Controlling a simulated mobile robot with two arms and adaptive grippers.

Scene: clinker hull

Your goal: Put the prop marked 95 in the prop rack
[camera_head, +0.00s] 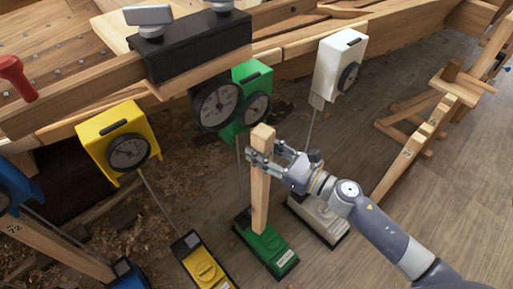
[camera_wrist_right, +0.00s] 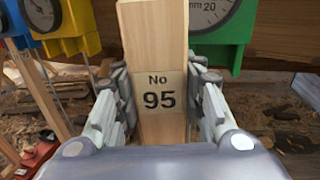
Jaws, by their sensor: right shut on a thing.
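The prop marked 95 (camera_head: 260,190) is a pale square wooden post, upright or nearly so. Its label "No 95" shows in the right wrist view (camera_wrist_right: 162,98). My right gripper (camera_head: 266,158) is shut on it near its top end, with one finger on each side. The prop's lower end appears at the green base unit (camera_head: 266,250); I cannot tell whether it touches. My left gripper is out of view.
The hull planking (camera_head: 60,50) spans the top. Yellow (camera_head: 100,135), green (camera_head: 252,75) and white (camera_head: 345,50) dial units hang along its edge, beside a black clamped block (camera_head: 190,50). A prop marked 72 (camera_head: 50,245) stands at the left. Floor at the lower right (camera_head: 450,200) is clear.

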